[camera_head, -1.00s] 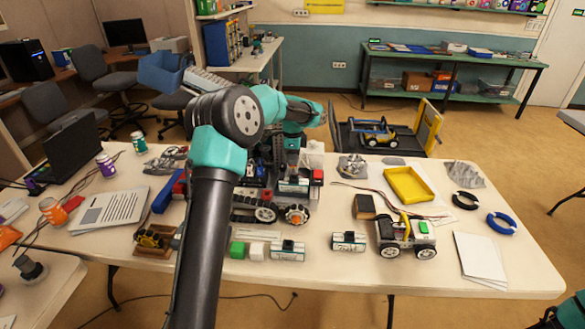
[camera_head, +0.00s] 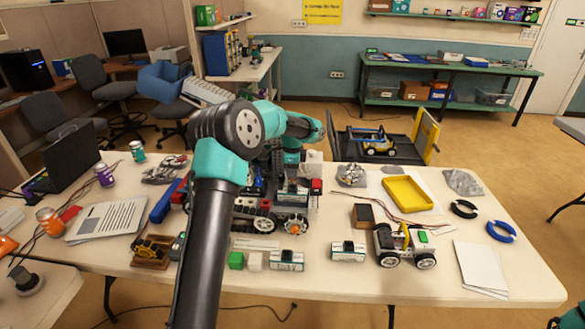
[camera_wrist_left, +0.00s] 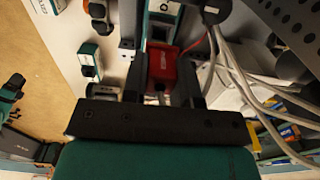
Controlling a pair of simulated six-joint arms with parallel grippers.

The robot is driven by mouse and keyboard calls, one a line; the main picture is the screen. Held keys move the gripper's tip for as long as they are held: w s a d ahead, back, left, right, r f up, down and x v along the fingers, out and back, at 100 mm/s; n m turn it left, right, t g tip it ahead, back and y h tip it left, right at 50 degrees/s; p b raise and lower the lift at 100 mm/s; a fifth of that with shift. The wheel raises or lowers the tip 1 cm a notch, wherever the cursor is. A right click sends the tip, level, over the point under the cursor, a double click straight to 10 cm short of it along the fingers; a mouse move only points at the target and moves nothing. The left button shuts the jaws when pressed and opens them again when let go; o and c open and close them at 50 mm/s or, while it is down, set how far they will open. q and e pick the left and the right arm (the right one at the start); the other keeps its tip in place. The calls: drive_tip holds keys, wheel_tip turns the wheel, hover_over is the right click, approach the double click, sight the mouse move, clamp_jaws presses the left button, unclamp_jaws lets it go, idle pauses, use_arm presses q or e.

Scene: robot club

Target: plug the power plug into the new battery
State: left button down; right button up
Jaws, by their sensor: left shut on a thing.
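My left gripper (camera_wrist_left: 165,75) is shut on the red power plug (camera_wrist_left: 163,68) in the left wrist view. A teal and white battery (camera_wrist_left: 163,14) lies just beyond the plug; I cannot tell whether they touch. A battery (camera_head: 292,189) sits on that robot. Two similar batteries lie on the table, one beside the white cube (camera_head: 287,260) and one further right (camera_head: 348,251). Which one is new I cannot tell.
Pale cables (camera_wrist_left: 245,70) run close beside the gripper in the left wrist view. A small wheeled car (camera_head: 405,246), a yellow tray (camera_head: 408,194) and papers (camera_head: 480,267) are on the right of the table. A laptop (camera_head: 73,155) stands at the left.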

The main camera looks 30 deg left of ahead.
use_arm(q)
drive_tip(key=shift+f, duration=0.85)
drive_tip(key=shift+f, duration=1.25)
idle(2.8)
drive_tip(key=c, duration=0.8)
unclamp_jaws()
drive_tip(key=shift+r, duration=0.2)
drive_tip(key=shift+r, duration=2.9)
